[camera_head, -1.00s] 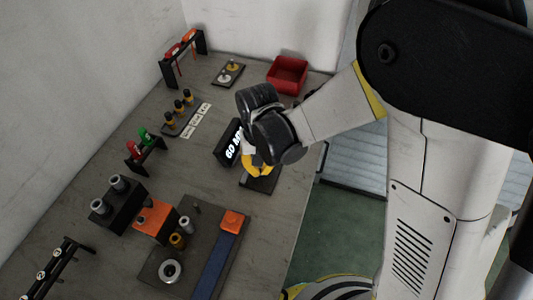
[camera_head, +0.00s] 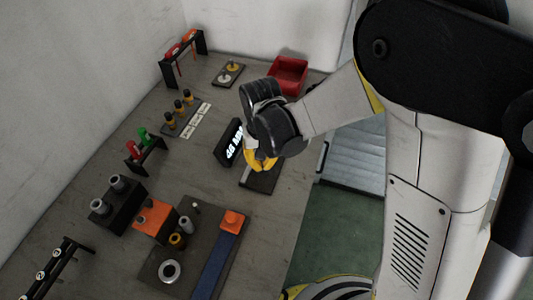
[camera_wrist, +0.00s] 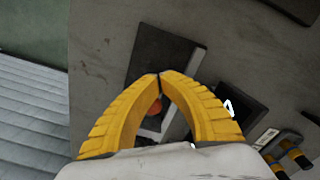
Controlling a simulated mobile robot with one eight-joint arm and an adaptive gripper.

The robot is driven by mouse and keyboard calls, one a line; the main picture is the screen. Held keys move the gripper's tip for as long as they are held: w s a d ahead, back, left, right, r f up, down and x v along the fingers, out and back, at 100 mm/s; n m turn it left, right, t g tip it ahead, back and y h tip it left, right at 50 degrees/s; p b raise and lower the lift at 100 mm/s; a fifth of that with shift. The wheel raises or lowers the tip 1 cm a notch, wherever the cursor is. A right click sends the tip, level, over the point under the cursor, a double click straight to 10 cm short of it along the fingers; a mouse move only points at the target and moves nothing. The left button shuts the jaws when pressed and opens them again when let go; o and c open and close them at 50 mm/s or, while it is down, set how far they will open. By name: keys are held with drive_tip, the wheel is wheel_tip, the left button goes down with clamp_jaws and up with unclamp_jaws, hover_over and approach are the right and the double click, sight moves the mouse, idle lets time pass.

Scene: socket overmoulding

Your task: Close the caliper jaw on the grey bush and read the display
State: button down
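My gripper (camera_wrist: 160,76) has yellow fingers whose tips meet above a dark base plate (camera_wrist: 181,43) in the wrist view. An orange knob (camera_wrist: 154,108) and a pale bar (camera_wrist: 165,125) show between and below the fingers. In the head view the gripper (camera_head: 258,168) is over the dark plate (camera_head: 260,183), beside the black display block (camera_head: 230,145). Its white digits are slanted and too small to read surely. The display block also shows in the wrist view (camera_wrist: 240,113). A grey bush (camera_head: 185,224) stands on the front fixture plate. Any bush at the caliper is hidden; jaw contact cannot be told.
The front plate (camera_head: 215,207) carries an orange block, a blue strip and a ring (camera_head: 169,271). A black block (camera_head: 118,205) with grey bushes stands left of it. A red bin (camera_head: 288,75) and several racks stand farther back. Bare table lies between.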

drive_tip(key=shift+w+d, duration=0.3)
drive_tip(key=shift+w, duration=0.65)
idle(0.6)
drive_tip(key=shift+s+a, duration=0.1)
drive_tip(key=shift+s, duration=0.15)
drive_tip(key=shift+s+a, duration=0.1)
drive_tip(key=shift+s, duration=0.25)
wheel_tip(320, 180, up, 8)
drive_tip(key=p, duration=0.5)
idle(0.3)
idle(0.3)
drive_tip(key=s+d+r+m+t, duration=0.1)
drive_tip(key=s+d+r+t, duration=0.2)
drive_tip(key=d+r, duration=0.4)
drive_tip(key=s+d+r+m+t, duration=0.1)
drive_tip(key=s+d+r+t, duration=0.3)
drive_tip(key=d, duration=0.9)
drive_tip(key=v, duration=0.5)
drive_tip(key=shift+w+r+b, duration=0.15)
drive_tip(key=shift+w+b, duration=0.05)
drive_tip(key=shift+b, duration=0.1)
